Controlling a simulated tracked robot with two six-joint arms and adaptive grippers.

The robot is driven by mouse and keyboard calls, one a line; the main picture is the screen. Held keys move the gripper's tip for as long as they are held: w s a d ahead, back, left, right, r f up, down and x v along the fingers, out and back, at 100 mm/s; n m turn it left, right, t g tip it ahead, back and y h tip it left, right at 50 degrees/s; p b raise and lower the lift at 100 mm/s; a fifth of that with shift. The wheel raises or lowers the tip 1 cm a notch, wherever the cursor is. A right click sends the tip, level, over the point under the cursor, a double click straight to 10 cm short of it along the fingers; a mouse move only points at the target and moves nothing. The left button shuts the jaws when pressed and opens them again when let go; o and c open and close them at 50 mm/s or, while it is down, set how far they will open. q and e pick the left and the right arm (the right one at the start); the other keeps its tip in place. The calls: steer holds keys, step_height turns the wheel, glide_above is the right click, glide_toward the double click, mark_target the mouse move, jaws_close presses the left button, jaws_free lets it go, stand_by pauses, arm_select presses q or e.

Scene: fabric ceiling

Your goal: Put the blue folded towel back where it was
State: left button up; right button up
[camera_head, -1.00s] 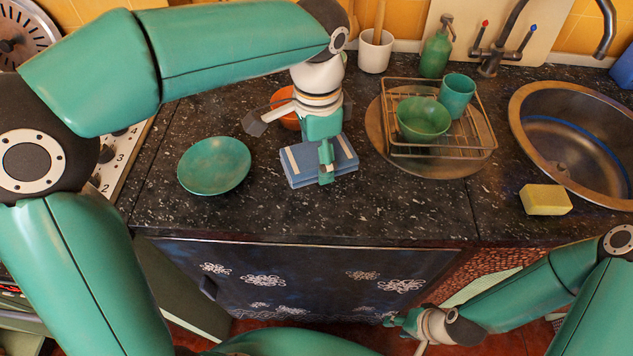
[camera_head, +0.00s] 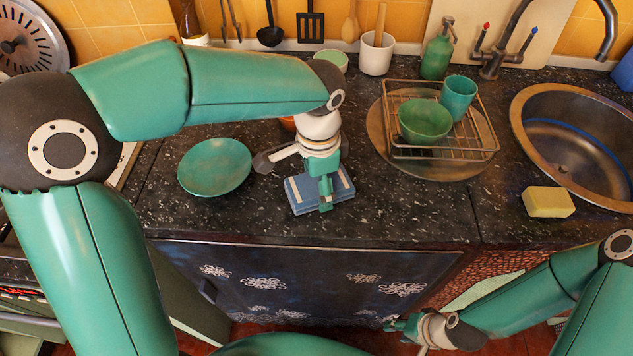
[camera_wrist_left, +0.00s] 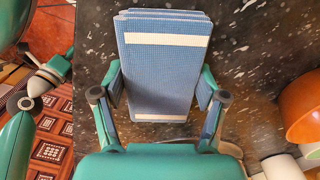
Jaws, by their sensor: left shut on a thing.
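The blue folded towel (camera_head: 297,199), with pale stripes, is at the middle of the dark counter near its front edge. My left gripper (camera_head: 325,197) is shut on it from above. In the left wrist view the towel (camera_wrist_left: 160,75) lies between the two fingers of the left gripper (camera_wrist_left: 158,88). Whether it touches the counter or hangs just above it, I cannot tell. My right gripper (camera_head: 397,325) is low in front of the cabinet, away from the towel; its fingers are too small to read.
A teal plate (camera_head: 215,167) lies left of the towel. An orange bowl (camera_wrist_left: 299,108) is close by, mostly hidden behind my left wrist in the head view. A wire rack (camera_head: 440,153) with a green bowl (camera_head: 425,120) and teal cup (camera_head: 458,97) stands right. A yellow sponge (camera_head: 548,202) lies by the sink.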

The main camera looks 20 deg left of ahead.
arm_select(q)
steer(key=o, duration=1.1)
step_height(320, 180, up, 12)
steer(key=p, duration=0.1)
